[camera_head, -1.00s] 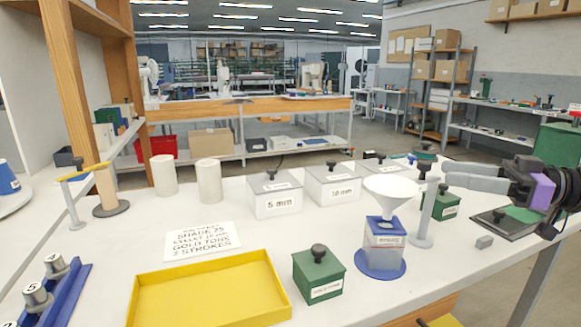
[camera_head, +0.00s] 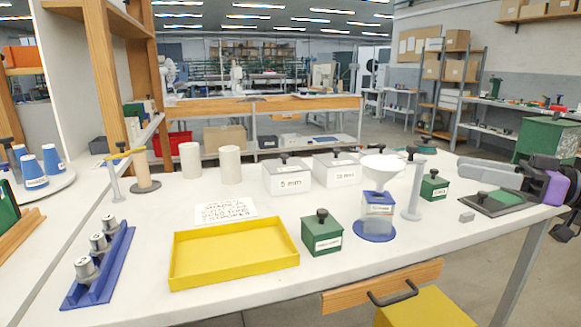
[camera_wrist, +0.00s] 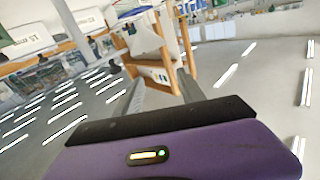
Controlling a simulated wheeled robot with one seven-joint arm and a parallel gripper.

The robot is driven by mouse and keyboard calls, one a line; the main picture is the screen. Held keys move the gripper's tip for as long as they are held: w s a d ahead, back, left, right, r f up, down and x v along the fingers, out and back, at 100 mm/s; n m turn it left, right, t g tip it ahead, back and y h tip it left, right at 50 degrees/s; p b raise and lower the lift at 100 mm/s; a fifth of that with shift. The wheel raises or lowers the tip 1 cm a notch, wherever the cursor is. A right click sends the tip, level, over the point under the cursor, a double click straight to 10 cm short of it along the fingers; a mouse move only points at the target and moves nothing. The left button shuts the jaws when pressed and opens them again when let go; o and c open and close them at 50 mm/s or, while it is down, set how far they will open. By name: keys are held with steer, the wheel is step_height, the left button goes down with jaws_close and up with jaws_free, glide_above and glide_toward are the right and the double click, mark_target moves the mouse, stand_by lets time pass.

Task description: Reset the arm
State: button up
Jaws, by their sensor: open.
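My gripper (camera_head: 462,168) is at the right of the head view, above the table's right end. Its grey fingers point left and nothing shows between them; it is open. Its purple and black body (camera_head: 556,188) is near the right edge. Below it lies a dark pad with a green patch (camera_head: 505,197). A small green box (camera_head: 434,186) stands left of the fingertips. In the wrist view the purple housing (camera_wrist: 180,158) fills the bottom, and the rest is tilted room, lamps and shelving.
The white table holds a yellow tray (camera_head: 179,281), a green knobbed box (camera_head: 322,236), a funnel on a stand (camera_head: 381,165), a grey post (camera_head: 412,195), white boxes (camera_head: 289,181) and a blue rack (camera_head: 118,262). A small grey block (camera_head: 467,217) lies near the front edge.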

steer(key=w+d+f+m+t+h, duration=0.1)
steer(key=w+d+m+t+h, duration=0.4)
steer(key=m+t+h, duration=0.15)
step_height(320, 180, down, 10)
steer(key=d+m+t+h, duration=0.2)
steer(key=m+t+h, duration=0.1)
steer(key=m+h, duration=0.25)
steer(key=s+a+f+m+h, duration=0.3)
steer(key=s+f+h, duration=0.1)
steer(key=s+f, duration=0.4)
steer(key=s+a+f+m+h, duration=0.2)
steer(key=s+f+h, duration=0.2)
steer(key=s+f, duration=0.45)
steer(key=s+a+f+n+g+y, duration=0.15)
steer(key=s+a, duration=0.35)
steer(key=s, duration=0.7)
steer(key=s+a+f+n+g+y, duration=0.1)
steer(key=s+a+f+n, duration=0.3)
steer(key=s, duration=0.9)
steer(key=s+a+f+n+g+y, duration=0.1)
steer(key=s+a+g+y, duration=0.1)
steer(key=s+a, duration=0.75)
step_height(320, 180, up, 19)
steer(key=s+d+p, duration=0.2)
steer(key=d+p, duration=0.1)
steer(key=p, duration=1.5)
steer(key=shift+p, duration=0.4)
steer(key=shift+r+m, duration=0.1)
steer(key=shift+m, duration=0.15)
